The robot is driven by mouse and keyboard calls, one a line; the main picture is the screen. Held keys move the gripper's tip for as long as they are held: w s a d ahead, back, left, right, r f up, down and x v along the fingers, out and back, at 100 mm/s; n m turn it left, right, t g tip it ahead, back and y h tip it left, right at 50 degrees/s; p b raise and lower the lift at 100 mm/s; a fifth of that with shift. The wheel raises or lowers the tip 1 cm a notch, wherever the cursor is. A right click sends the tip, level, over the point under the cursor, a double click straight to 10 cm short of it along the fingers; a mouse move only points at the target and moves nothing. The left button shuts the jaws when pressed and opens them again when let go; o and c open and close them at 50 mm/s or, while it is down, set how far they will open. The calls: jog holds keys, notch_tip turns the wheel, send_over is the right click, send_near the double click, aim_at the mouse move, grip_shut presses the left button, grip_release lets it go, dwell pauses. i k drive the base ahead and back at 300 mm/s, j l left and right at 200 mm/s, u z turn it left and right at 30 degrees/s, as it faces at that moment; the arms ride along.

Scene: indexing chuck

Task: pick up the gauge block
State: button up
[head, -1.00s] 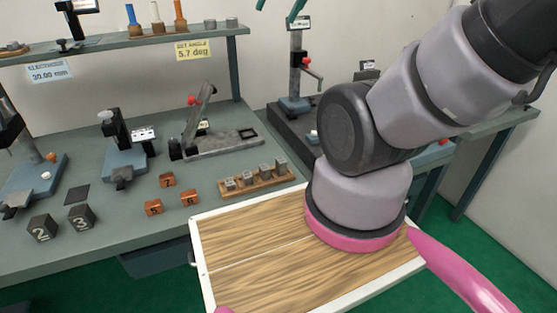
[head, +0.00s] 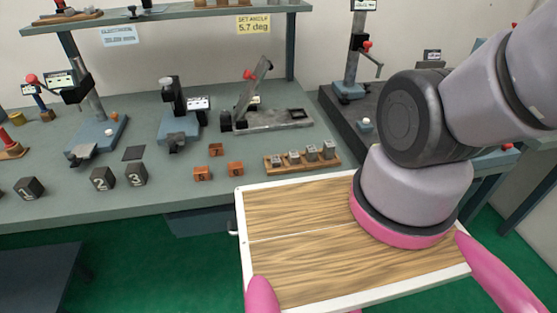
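Several small grey metal blocks (head: 311,157) stand in a row on a wooden rack (head: 275,166) near the front edge of the green-grey workbench (head: 60,210). They look like gauge blocks, but I cannot tell which one the task means. My arm rises at the right and leaves the picture at the upper right.
Orange blocks (head: 202,173) and black numbered blocks (head: 102,179) lie left of the rack. A hinged fixture (head: 270,121) stands behind it. Measuring stands (head: 180,125) occupy the bench's back. A white-rimmed wooden tray (head: 241,215) is in front of the bench.

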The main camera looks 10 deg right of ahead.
aim_at(276, 162)
jog(key=k+j+z, duration=0.3)
jog(key=k+j, duration=0.35)
jog(key=k+j+z, duration=0.3)
jog(key=k+j, duration=0.4)
